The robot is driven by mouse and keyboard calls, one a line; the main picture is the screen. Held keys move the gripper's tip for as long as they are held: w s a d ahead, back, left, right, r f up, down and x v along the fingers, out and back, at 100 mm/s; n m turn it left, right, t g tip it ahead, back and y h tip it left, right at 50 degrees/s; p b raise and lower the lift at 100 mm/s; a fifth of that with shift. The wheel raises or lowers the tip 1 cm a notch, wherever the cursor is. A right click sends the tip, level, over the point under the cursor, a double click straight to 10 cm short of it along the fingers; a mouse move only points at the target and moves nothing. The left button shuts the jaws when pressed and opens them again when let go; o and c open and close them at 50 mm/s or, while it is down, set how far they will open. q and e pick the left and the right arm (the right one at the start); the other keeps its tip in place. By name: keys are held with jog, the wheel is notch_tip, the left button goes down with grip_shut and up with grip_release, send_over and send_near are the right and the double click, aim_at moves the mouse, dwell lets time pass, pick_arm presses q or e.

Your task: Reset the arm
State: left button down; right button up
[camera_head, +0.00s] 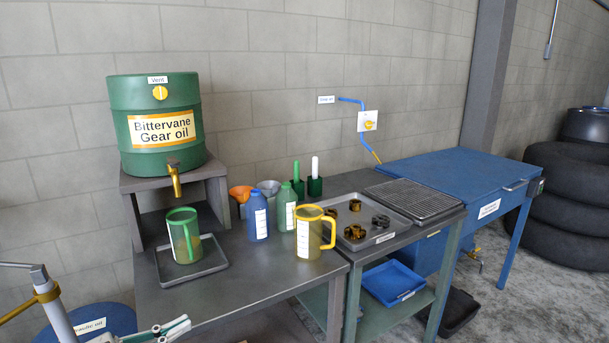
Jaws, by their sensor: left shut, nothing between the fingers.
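My left gripper (181,325) is at the bottom edge of the camera_head view, left of centre. It is low, in front of the dark workbench (230,292). Its fingers are shut with nothing between them, and it appears apart from the things on the bench. Most of my left arm is cut off by the frame edge. My right gripper is not in view.
A green gear oil barrel (128,100) stands on a raised stand above a green-rimmed jug (184,240). A yellow jug (309,235), bottles and a parts tray (368,239) occupy the bench. A blue drum (110,318) stands at lower left. The bench front is bare.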

pick_arm(q)
jog(key=s+d+f+n+y, duration=0.2)
jog(key=s+f, duration=0.4)
jog(key=f, duration=0.4)
jog(key=s+d+f+n+g+y, duration=0.1)
jog(key=s+d+f+n+y, duration=0.1)
jog(key=s+f, duration=0.4)
jog(key=s+d+f+n+g+y, duration=0.1)
jog(key=s+f+n+y, duration=0.2)
jog(key=f, duration=1.1)
jog(key=s+y, duration=0.3)
jog(key=s, duration=0.1)
jog(key=shift+d, duration=0.4)
